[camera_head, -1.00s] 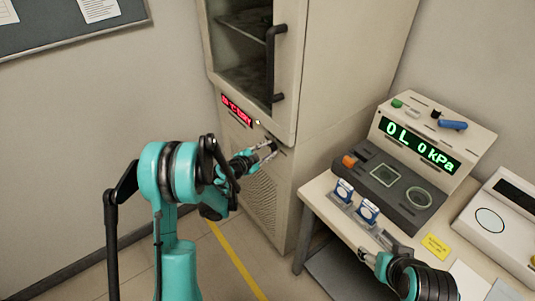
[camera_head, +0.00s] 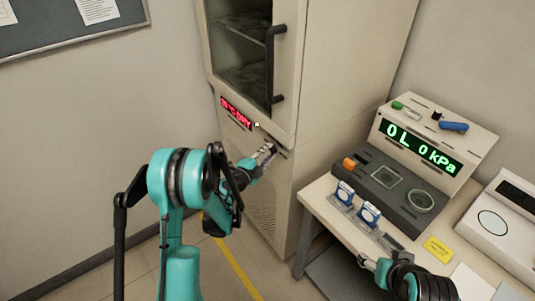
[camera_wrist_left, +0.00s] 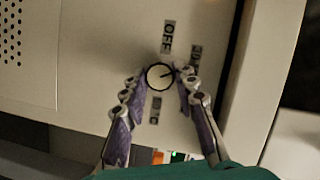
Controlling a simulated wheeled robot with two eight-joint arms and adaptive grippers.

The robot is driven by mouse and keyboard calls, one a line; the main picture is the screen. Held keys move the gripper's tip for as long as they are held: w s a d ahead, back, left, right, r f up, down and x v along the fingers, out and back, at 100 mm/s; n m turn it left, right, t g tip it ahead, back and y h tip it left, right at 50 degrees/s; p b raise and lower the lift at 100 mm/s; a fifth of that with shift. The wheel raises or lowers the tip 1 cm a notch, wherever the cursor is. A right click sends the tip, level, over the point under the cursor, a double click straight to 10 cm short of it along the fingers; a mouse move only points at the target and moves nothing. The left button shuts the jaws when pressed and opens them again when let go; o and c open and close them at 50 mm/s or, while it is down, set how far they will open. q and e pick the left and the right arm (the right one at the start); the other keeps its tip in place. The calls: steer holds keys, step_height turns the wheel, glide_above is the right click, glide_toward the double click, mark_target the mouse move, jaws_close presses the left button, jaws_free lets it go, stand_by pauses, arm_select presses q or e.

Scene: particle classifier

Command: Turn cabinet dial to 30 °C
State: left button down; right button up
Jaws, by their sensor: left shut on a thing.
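The cabinet (camera_head: 340,95) stands at the centre, with a small dial on its lower front. In the left wrist view the dial (camera_wrist_left: 159,77) is round and pale with a dark rim, and a dark pointer mark points right. Printed labels sit around it: OFF (camera_wrist_left: 168,38) above, one at the upper right and one below, both hard to read. My left gripper (camera_head: 267,152) is shut on the dial, one finger on each side; in the head view it hides the dial. My right gripper (camera_head: 364,261) is low over the table, its fingers too small to judge.
A red display (camera_head: 236,112) with small lettering is on the cabinet front, left of a lit spot. The cabinet's black door handle (camera_head: 270,65) is above. At right, a table (camera_head: 313,198) carries a console (camera_head: 433,140) reading 0 L 0 kPa, two blue-white items and a white device.

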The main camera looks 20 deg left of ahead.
arm_select(q)
steer(key=c, duration=1.2)
jaws_free()
